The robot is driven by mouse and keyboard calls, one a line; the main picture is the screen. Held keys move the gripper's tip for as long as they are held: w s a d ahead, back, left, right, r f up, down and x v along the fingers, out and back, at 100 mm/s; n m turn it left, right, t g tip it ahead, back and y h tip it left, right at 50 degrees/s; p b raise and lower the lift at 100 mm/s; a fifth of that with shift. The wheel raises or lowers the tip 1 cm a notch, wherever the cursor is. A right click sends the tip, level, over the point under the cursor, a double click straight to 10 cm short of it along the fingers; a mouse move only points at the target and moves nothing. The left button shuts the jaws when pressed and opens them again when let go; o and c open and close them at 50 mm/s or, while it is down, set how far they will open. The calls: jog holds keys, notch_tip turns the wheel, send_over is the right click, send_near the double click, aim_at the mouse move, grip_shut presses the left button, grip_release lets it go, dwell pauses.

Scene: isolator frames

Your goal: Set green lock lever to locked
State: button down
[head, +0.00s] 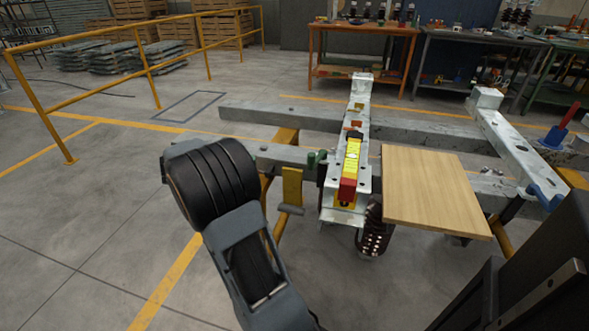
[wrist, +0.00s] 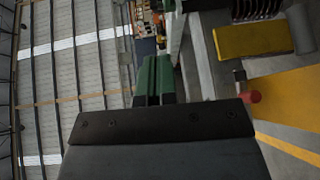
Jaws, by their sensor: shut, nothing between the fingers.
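In the head view a small upright green part (head: 313,159), which looks like the green lock lever, stands on the grey beam left of the yellow-and-red device. Its setting is too small to read. My gripper (wrist: 156,60) shows in the wrist view as two green fingers side by side, shut with nothing between them. A small green piece (wrist: 168,5) lies beyond the fingertips at the top edge and may be the same lever. I see no contact. In the head view my own arm hides the gripper.
A yellow plate (head: 292,187) hangs below the beam (head: 290,154); it also shows in the wrist view (wrist: 250,40). A red knob (wrist: 255,97) is close right of my gripper. A yellow-and-red device (head: 351,165) and wooden board (head: 430,185) stand farther right. Yellow railing (head: 140,50) is back left.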

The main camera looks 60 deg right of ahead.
aim_at(309, 160)
jog(key=s+d+g+b, duration=0.1)
jog(key=s+d+b, duration=0.2)
jog(key=s+d, duration=0.5)
jog(key=shift+s+d+m+h+b, duration=0.3)
jog(key=shift+s+d+b, duration=0.1)
jog(key=shift+s, duration=0.6)
jog(key=s+t, duration=0.1)
jog(key=s+n+h+b, duration=0.1)
jog(key=shift+s+a+t, duration=0.2)
jog(key=shift+s+t, duration=0.15)
jog(key=shift+t, duration=0.05)
